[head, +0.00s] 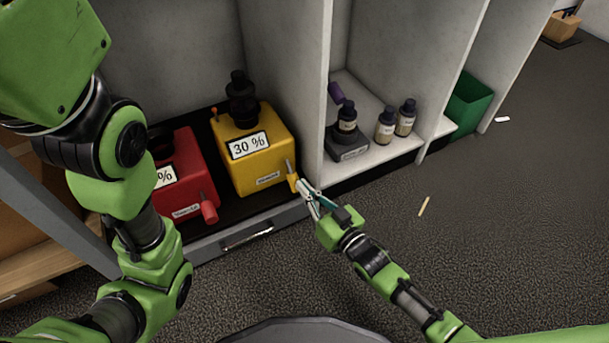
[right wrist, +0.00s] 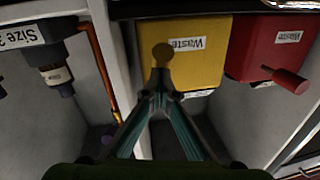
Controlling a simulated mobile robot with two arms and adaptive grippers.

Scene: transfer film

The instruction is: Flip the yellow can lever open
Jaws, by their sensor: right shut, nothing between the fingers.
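The yellow can (head: 258,158) stands on the lower shelf with a "30 %" label and a black cap. Its yellow spout with the lever (head: 292,177) sticks out at the lower right front. My right gripper (head: 304,187) is shut and empty, its tips close to the spout. In the right wrist view the yellow can (right wrist: 205,60) appears upside down, with a round yellow knob (right wrist: 162,53) just beyond the gripper tips (right wrist: 160,82). Whether the tips touch it I cannot tell. My left arm crosses the left side; its gripper is not in view.
A red can (head: 184,182) with a similar red spout (head: 209,211) stands left of the yellow one. A grey divider wall (head: 312,100) rises just right of the yellow can. Bottles (head: 385,127) stand beyond it, then a green bin (head: 470,105). The floor in front is mostly clear.

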